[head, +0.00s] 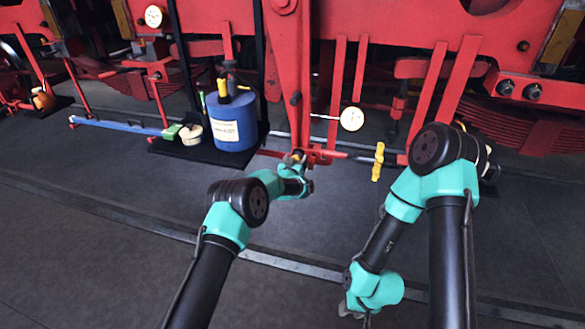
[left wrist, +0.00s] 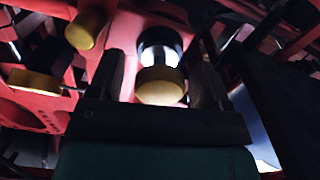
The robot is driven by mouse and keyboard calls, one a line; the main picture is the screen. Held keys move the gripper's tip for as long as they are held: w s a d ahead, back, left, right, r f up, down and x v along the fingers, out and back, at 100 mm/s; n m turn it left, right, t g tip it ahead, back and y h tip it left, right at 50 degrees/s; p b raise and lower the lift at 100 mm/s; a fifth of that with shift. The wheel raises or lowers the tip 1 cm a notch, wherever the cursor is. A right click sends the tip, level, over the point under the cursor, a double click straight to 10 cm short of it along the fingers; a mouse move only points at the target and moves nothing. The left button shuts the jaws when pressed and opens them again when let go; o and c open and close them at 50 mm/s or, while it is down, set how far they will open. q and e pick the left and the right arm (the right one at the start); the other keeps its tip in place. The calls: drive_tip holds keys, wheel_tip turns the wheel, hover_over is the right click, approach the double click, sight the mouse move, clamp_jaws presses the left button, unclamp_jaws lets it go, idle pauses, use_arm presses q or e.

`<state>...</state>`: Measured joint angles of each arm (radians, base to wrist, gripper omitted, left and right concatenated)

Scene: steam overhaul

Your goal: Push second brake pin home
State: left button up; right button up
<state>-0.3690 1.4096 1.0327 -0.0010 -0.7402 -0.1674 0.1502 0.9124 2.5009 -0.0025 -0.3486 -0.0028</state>
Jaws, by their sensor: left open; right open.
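My left gripper (head: 302,180) is low at the foot of the red hanging brake lever (head: 290,90) in the head view. In the left wrist view its fingers (left wrist: 160,80) are open on both sides of a pin with a brass head (left wrist: 160,88) and a bright shank. I cannot tell whether the fingers touch it. Another brass-coloured cylinder (left wrist: 86,28) shows at upper left, and a third brass piece (left wrist: 35,82) at far left. A small yellow piece (head: 298,154) shows just above the left gripper in the head view. My right gripper (head: 356,314) is open near the bottom edge, partly hidden.
A blue drum (head: 234,122) stands on a dark mat left of the lever, with a round tin (head: 191,134) beside it. A yellow handle (head: 378,162) and white round tag (head: 352,118) are right of the lever. The grey floor (head: 90,255) in front is clear.

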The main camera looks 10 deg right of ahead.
use_arm(q)
drive_tip(key=shift+s, duration=0.1)
drive_tip(key=v, duration=1.7)
drive_tip(key=shift+a, duration=0.15)
drive_tip(key=s+a+f+n+g+y, duration=0.1)
drive_tip(key=s+a+f+g, duration=0.3)
drive_tip(key=s+a+f, duration=0.3)
drive_tip(key=s+a+f+n+g+y, duration=0.1)
drive_tip(key=s+a+f+g+y, duration=0.15)
drive_tip(key=s+a+f, duration=0.5)
drive_tip(key=s+a+f+n+g, duration=0.1)
drive_tip(key=s+a+g, duration=0.3)
drive_tip(key=s, duration=0.8)
drive_tip(key=s+a+f+n+g, duration=0.1)
drive_tip(key=s+a+f+g, duration=0.1)
drive_tip(key=s+a+g, duration=0.3)
drive_tip(key=s+a, duration=0.4)
drive_tip(key=s, duration=0.3)
drive_tip(key=shift+a+h, duration=0.25)
drive_tip(key=shift+h, duration=0.1)
